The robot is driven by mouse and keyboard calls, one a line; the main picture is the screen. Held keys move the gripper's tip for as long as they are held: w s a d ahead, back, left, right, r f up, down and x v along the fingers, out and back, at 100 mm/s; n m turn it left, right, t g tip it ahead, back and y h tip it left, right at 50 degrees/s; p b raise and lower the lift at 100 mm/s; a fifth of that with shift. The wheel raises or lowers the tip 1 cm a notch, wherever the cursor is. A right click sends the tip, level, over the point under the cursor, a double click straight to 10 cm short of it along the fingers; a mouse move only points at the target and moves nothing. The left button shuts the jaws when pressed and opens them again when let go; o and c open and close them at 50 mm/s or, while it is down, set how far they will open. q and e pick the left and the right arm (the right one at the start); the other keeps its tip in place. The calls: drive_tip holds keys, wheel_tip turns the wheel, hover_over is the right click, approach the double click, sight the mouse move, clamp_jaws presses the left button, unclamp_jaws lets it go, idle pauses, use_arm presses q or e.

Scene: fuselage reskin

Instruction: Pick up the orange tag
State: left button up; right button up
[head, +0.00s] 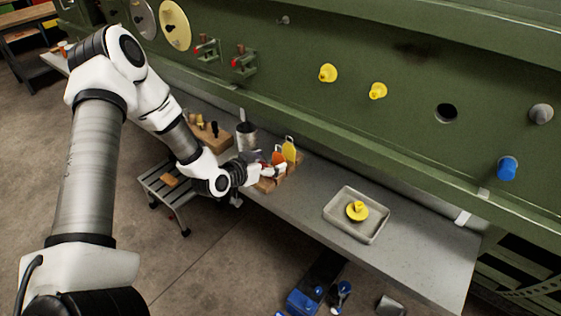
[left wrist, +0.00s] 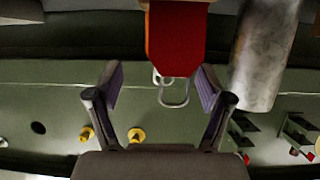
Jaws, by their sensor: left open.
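An orange tag (head: 277,158) stands on the wooden block (head: 292,172) on the grey bench, with a yellow tag (head: 289,151) just to its right. My left gripper (head: 268,170) is beside the block, close to the orange tag and partly in front of it. In the left wrist view, a tag (left wrist: 178,42) that looks red, with a metal loop at its end, lies between the open fingers (left wrist: 160,82). I see a gap on both sides and no finger touching it. I cannot tell for sure that it is the orange one. My right gripper is not in view.
A metal can (head: 246,136) stands behind the gripper; a cylinder (left wrist: 265,50) shows right of the tag. A tray (head: 336,221) with a yellow part (head: 357,211) lies right. The green panel (head: 400,60) with yellow fittings rises behind. Bench between block and tray is clear.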

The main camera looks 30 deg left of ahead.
sight(278, 156)
use_arm(q)
drive_tip(key=x, duration=0.2)
drive_tip(key=p+x, duration=0.1)
drive_tip(key=x, duration=0.1)
drive_tip(key=shift+a+f, duration=0.1)
drive_tip(key=shift+a, duration=0.25)
drive_tip(key=shift+f, duration=0.1)
drive_tip(key=shift+s, duration=0.1)
drive_tip(key=c, duration=0.9)
